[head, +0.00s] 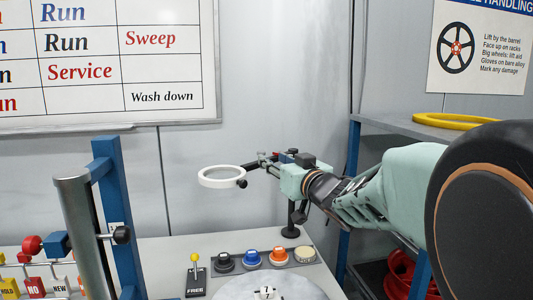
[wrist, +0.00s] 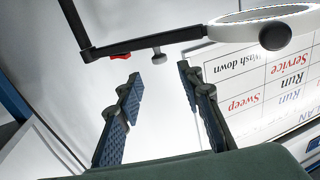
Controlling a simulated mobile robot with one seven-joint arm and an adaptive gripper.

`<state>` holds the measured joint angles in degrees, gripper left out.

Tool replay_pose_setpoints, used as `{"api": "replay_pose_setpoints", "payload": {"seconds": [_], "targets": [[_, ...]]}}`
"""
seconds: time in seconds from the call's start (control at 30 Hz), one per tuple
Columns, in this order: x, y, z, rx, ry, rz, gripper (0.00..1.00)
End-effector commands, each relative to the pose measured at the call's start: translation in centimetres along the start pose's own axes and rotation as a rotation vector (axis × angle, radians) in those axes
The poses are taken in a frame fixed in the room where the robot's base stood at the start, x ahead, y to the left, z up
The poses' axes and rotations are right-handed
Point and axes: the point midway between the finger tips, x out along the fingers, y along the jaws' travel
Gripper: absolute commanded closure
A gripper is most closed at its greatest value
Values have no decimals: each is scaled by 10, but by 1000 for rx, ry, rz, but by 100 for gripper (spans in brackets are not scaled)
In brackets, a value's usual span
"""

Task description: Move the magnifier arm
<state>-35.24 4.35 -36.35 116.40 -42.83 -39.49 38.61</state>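The magnifier's white ring (head: 221,168) hangs above the bench, left of my gripper (head: 278,160) in the head view. In the wrist view the ring (wrist: 268,17) is at the top right. The arm crosses just beyond the fingertips, and a small grey knob (wrist: 159,57) shows in the gap. I cannot tell whether they touch.
On the bench stand several coloured buttons (head: 251,256), a yellow-knobbed lever (head: 195,266) and a round pale disc (head: 264,290). A blue post (head: 113,205) with a metal cylinder stands left. A shelf (head: 395,124) with a yellow ring (head: 455,121) is at right.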

Motion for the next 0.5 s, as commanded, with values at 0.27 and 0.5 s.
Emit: {"api": "replay_pose_setpoints", "payload": {"seconds": [0.27, 0.5], "targets": [[43, -1, 1, -5, -2, -1, 66], [74, 0, 0, -4, -1, 1, 66]]}}
